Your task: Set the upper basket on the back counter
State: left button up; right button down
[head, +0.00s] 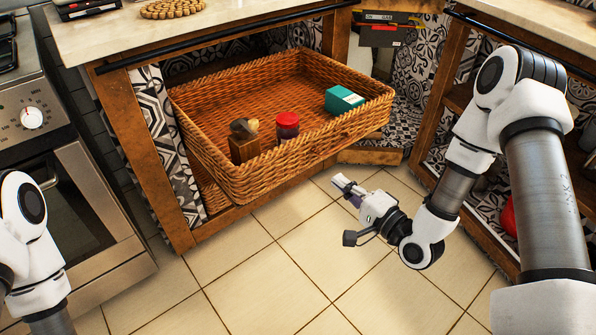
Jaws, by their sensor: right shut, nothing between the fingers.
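The upper basket (255,185) is a rectangular woven wicker basket, pulled out of the wooden shelving below the counter. It holds a small wooden box with a dark round item (243,140), a jar with a red lid (288,127) and a teal box (343,100). The back counter (230,20) is the pale top above the basket. My right gripper (342,184) is shut and empty, below and in front of the basket's right part, apart from it. Of my left arm only links show at the lower left edge; its gripper is out of view.
A steel oven (70,190) stands at the left. A round wooden bead trivet (172,8) and a dark scale-like item (85,8) are on the counter. A second wooden shelf unit (445,90) is at the right. The tiled floor (270,275) in front is clear.

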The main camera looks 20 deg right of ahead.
aim_at(295, 147)
jog(key=b+x, duration=0.4)
jog(key=x, duration=0.9)
jog(key=shift+w+a, duration=0.1)
jog(key=shift+w, duration=0.05)
pick_arm(q)
notch_tip(295, 147, down, 4)
jog(key=shift+r, duration=0.1)
pick_arm(e)
jog(key=shift+w+r, duration=0.1)
jog(key=shift+w, duration=0.05)
jog(key=shift+a, duration=0.1)
